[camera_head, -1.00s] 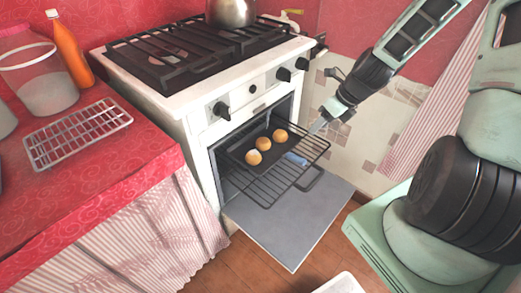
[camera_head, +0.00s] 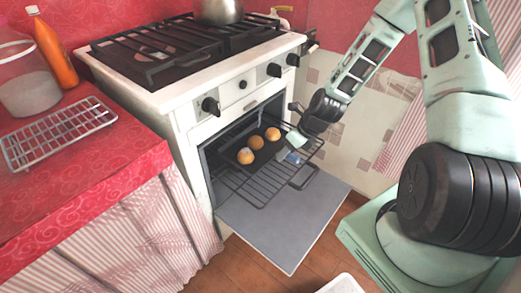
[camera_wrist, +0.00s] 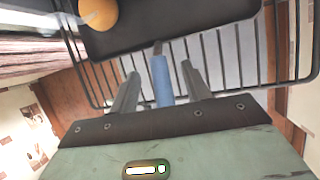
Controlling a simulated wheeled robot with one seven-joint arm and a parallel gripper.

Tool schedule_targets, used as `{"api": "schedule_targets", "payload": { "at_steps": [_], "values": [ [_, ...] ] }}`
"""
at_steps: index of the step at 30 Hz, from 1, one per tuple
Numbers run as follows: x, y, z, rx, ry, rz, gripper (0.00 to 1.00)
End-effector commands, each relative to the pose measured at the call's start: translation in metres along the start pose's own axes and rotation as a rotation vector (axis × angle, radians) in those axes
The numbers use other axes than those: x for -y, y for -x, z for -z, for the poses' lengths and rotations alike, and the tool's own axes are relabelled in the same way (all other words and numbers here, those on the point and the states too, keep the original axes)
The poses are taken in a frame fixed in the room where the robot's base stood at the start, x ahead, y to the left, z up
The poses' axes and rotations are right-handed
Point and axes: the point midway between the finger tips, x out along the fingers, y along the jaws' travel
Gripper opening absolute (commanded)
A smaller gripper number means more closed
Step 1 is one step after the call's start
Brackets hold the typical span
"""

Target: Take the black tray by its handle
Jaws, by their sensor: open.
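The black tray (camera_head: 262,153) sits on the pulled-out oven rack with three round golden buns on it. It also shows at the top of the wrist view (camera_wrist: 170,28), with part of one bun. Its blue handle (camera_wrist: 162,80) points toward my gripper and partly shows in the head view (camera_head: 293,158). My gripper (camera_wrist: 160,72) is open, with one finger on each side of the handle and visible gaps between. In the head view my gripper (camera_head: 289,151) covers part of the handle.
The oven rack (camera_head: 262,188) sticks out over the lowered oven door (camera_head: 285,220). The stove top with a pot (camera_head: 218,10) is above. A red counter (camera_head: 60,190) with a wire cooling rack (camera_head: 58,133) is at left. The tiled wall is behind my arm.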

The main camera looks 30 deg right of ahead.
Motion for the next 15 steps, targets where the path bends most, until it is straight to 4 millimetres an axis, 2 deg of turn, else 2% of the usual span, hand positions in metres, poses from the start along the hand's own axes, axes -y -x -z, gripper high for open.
{"api": "schedule_targets", "payload": {
  "at_steps": [1,4,12,13,15],
  "values": [
    [0.0,-0.01,0.001,-0.001,0.002,-0.001,0.48],
    [0.001,-0.018,0.0,0.0,0.001,0.001,0.48],
    [0.001,-0.021,0.0,0.0,0.0,0.001,0.48],
    [0.001,-0.021,0.0,0.0,0.0,0.001,0.45],
    [0.001,-0.021,0.0,0.0,0.0,0.001,0.25]
  ]
}}
